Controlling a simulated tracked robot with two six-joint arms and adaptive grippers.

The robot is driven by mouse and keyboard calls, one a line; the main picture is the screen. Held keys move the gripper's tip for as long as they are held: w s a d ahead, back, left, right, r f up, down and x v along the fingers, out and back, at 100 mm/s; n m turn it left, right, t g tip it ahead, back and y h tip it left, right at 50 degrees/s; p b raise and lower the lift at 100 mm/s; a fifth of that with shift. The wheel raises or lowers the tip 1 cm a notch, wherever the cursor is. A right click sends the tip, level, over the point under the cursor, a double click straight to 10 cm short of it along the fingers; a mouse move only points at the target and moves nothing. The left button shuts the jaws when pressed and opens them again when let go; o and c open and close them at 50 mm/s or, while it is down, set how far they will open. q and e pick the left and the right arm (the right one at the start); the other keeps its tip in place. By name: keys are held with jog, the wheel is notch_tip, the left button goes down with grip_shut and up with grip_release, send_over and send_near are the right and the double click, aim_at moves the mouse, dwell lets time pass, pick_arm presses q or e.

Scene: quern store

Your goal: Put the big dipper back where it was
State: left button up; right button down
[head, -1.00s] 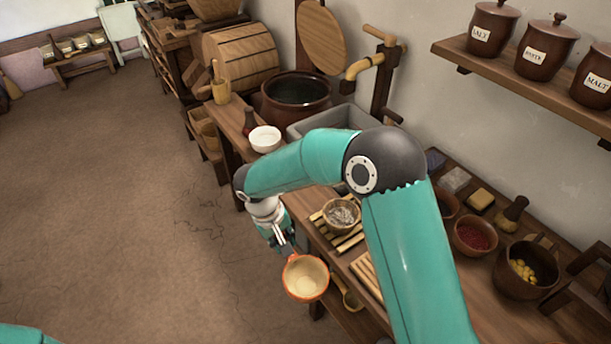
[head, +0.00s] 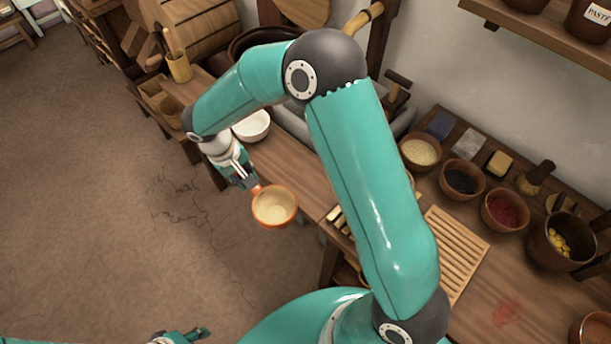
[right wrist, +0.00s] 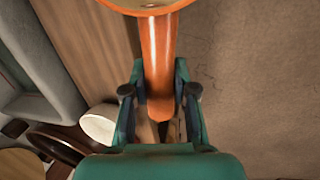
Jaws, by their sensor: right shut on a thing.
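The big dipper (head: 274,207) is an orange-brown round bowl with a pale inside and a straight handle. My right gripper (head: 248,181) is shut on its handle, and the dipper hangs beside the bench's front edge with its bowl opening upward. In the right wrist view the orange handle (right wrist: 160,55) lies between the two fingers (right wrist: 160,90). The dipper's bowl is mostly cut off there by the top edge. My left gripper (head: 183,335) is low at the bottom edge, partly cut off, with its opening unclear. A large dark pot (head: 246,42) is mostly hidden behind my right arm.
A white bowl (head: 252,126) stands on the bench (head: 285,170) behind the dipper; it also shows in the right wrist view (right wrist: 99,124). A slatted rack (head: 455,255) and several filled bowls lie to the right. A utensil pot (head: 179,67) stands far left. Open floor (head: 90,190) lies left.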

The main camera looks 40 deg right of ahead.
pick_arm(q)
jog(key=shift+w+d, duration=0.1)
jog(key=shift+w, duration=0.25)
pick_arm(e)
jog(key=shift+w+d, duration=0.2)
jog(key=shift+w, duration=0.05)
jog(key=shift+r, duration=0.25)
jog(key=d+r+p, duration=0.3)
jog(key=d+r, duration=1.1)
jog(key=r, duration=0.1)
jog(key=a+x, duration=0.1)
jog(key=x, duration=0.4)
jog(key=a+p+x, duration=0.1)
jog(key=x, duration=0.3)
jog(key=w+a+p+x, duration=0.1)
jog(key=x, duration=0.4)
jog(key=shift+a+f, duration=0.1)
jog(key=shift+f, duration=0.55)
notch_tip(320, 180, down, 4)
jog(key=shift+r+n+p, duration=0.1)
jog(key=shift+n+p, duration=0.2)
jog(key=shift+w+f, duration=0.1)
jog(key=shift+f, duration=0.3)
pick_arm(q)
notch_tip(320, 180, up, 6)
jog(key=shift+f, duration=0.15)
